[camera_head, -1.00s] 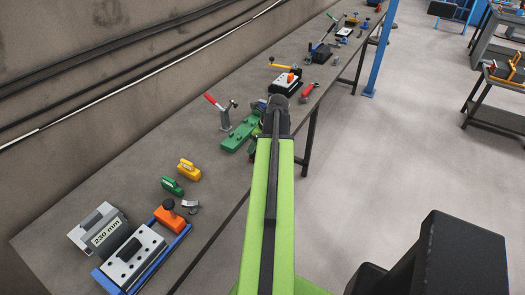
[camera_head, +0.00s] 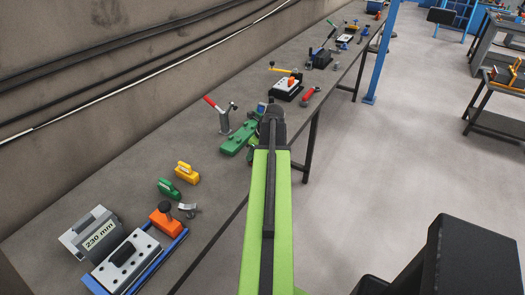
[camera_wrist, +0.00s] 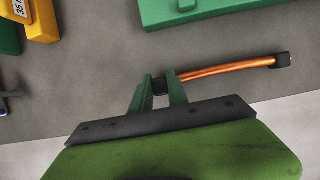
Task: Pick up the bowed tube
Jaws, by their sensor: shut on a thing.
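The bowed tube (camera_wrist: 228,69) is copper-orange, slightly curved, with black ends; it shows in the wrist view. My gripper (camera_wrist: 160,82) has two green fingers, shut on the tube's left black end. The rest of the tube reaches out to the right, its other black end (camera_wrist: 282,60) free. I cannot tell whether the tube touches the bench or is raised. In the head view my arm hides the tube and most of the gripper.
The grey bench (camera_head: 110,190) runs along the wall. A green fixture (camera_head: 238,138) lies just beyond the gripper; it also shows in the wrist view (camera_wrist: 200,10). A yellow block (camera_head: 186,173), green block (camera_head: 168,188) and red-handled clamp (camera_head: 223,115) stand left. Open floor (camera_head: 400,180) lies right.

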